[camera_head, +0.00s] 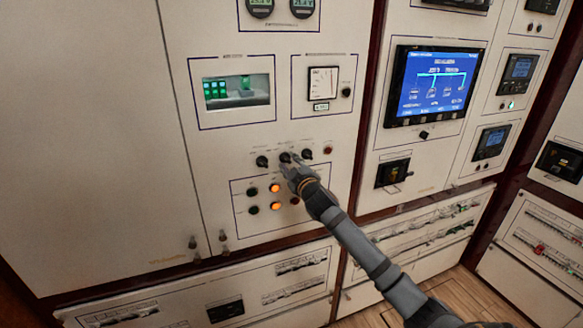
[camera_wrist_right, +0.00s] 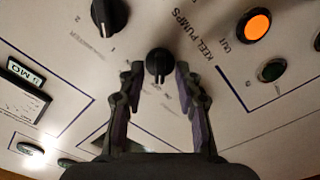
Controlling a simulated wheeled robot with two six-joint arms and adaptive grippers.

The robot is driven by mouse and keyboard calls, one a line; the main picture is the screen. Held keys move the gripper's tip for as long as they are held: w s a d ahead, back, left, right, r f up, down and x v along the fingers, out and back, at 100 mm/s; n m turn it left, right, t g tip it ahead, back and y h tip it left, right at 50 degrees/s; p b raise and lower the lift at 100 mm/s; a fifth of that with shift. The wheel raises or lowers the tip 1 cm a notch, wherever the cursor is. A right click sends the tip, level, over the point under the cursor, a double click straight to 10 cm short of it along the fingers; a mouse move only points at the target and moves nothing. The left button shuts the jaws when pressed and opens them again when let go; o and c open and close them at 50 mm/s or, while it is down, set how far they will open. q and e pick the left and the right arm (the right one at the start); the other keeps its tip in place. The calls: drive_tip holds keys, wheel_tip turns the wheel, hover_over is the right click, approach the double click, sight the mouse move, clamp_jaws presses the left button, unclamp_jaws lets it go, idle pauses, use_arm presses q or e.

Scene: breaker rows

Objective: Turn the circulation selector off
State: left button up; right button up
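Three black selector knobs sit in a row on the cream cabinet panel in the head view: a left one (camera_head: 262,161), a middle one (camera_head: 285,157) and a right one (camera_head: 307,154). Their labels are too small to read, so I cannot tell which is the circulation selector. My right gripper (camera_head: 290,170) is at the middle knob. In the right wrist view a black knob (camera_wrist_right: 158,62) stands between the fingertips of my right gripper (camera_wrist_right: 158,75). The fingers are apart, with a narrow gap seeming to show on each side. My left gripper is out of view.
A second knob (camera_wrist_right: 110,15) is close by in the wrist view. Below the knobs is a bordered lamp panel with a lit orange lamp (camera_head: 276,188), marked KEEL PUMPS in the wrist view. A red button (camera_head: 328,150) is to the right. A meter (camera_head: 322,84) is above.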

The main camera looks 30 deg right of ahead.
drive_tip(key=v, duration=0.6)
drive_tip(key=shift+s, duration=0.35)
drive_tip(key=shift+w+a, duration=0.1)
